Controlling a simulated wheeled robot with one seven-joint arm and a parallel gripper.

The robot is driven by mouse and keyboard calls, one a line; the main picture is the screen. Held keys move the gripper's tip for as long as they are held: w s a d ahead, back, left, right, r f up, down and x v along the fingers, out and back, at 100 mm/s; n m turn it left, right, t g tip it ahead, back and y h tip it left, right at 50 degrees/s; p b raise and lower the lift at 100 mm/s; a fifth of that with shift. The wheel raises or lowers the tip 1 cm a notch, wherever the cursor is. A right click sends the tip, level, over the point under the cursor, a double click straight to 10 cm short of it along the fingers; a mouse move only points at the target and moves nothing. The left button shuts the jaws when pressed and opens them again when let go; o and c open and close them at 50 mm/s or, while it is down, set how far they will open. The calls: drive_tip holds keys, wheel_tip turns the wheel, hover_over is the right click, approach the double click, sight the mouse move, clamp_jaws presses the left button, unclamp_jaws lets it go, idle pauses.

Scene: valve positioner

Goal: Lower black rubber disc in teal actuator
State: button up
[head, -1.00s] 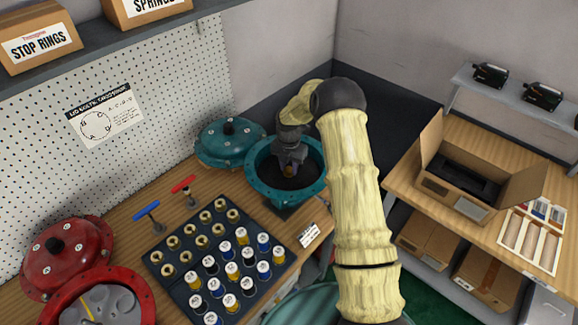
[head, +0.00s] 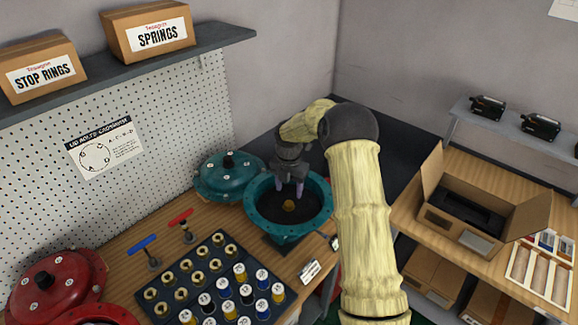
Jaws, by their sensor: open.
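The teal actuator (head: 258,217) stands open on the wooden bench, a round flanged bowl. The black rubber disc (head: 300,212) lies inside the bowl, with a small brass-coloured hub (head: 288,205) at its middle. My gripper (head: 289,189) points down over the bowl, above and slightly behind the hub. Its two fingers are apart, with nothing seen between them. The hub stands clear of the fingers. How deep the disc sits against the bowl wall is hard to tell.
A teal lid (head: 229,177) sits left of the bowl. A tray (head: 212,275) of brass rings and capped cylinders lies in front. T-handled tools in blue (head: 143,245) and red (head: 180,219) stand beside it. A red lid (head: 55,280) is at far left.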

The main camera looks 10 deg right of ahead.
wheel_tip(320, 180, up, 11)
drive_tip(key=b, duration=0.2)
idle(0.7)
drive_tip(key=s+f+m+t, duration=0.1)
drive_tip(key=s+m+t, duration=0.1)
drive_tip(key=s+m, duration=2.6)
drive_tip(key=shift+s+f+t, duration=0.3)
drive_tip(key=shift+s+f, duration=0.1)
drive_tip(key=shift+s, duration=0.5)
